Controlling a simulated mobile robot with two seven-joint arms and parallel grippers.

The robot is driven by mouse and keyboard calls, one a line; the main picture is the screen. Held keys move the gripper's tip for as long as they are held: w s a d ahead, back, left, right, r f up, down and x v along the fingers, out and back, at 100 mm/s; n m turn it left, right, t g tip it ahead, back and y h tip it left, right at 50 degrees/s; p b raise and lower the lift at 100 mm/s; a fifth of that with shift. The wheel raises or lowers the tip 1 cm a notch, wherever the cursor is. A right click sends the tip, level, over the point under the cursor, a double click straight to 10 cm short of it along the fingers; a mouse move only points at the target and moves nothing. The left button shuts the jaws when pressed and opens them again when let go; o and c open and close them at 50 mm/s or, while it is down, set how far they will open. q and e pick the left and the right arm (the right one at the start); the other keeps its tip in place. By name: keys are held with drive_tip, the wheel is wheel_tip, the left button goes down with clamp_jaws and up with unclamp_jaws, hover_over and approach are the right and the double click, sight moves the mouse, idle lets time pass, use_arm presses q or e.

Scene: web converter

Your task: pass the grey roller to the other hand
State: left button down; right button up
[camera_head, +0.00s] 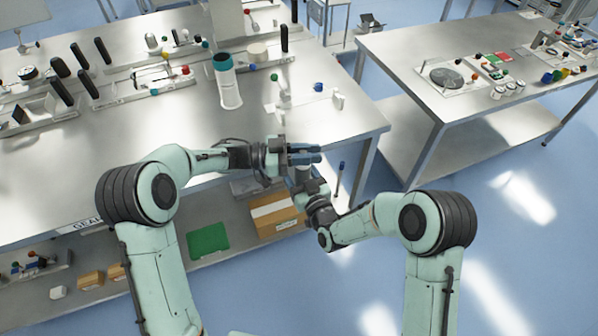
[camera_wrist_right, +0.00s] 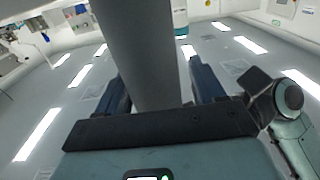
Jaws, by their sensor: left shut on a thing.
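The grey roller (camera_head: 302,173) is small and mostly hidden between my two grippers in the head view, in front of the bench edge. My left gripper (camera_head: 306,154), with blue fingers, is shut on the roller. My right gripper (camera_head: 308,186) is just below it, pointing up towards it. In the right wrist view the roller (camera_wrist_right: 147,50) rises as a thick grey bar between the blue fingers of my right gripper (camera_wrist_right: 160,85). A gap shows beside the right finger, so this gripper is open around the roller. The roller's far end is out of that view.
The steel bench (camera_head: 350,125) carries a white bottle with a teal cap (camera_head: 228,82), tool trays and small parts. A lower shelf holds a cardboard box (camera_head: 275,214) and a green sheet (camera_head: 207,241). A second bench (camera_head: 400,50) stands at right. Open floor lies between the benches.

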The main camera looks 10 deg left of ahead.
drive_tip(key=c, duration=1)
use_arm(q)
drive_tip(key=c, duration=0.9)
unclamp_jaws()
use_arm(e)
drive_tip(key=shift+r, duration=0.1)
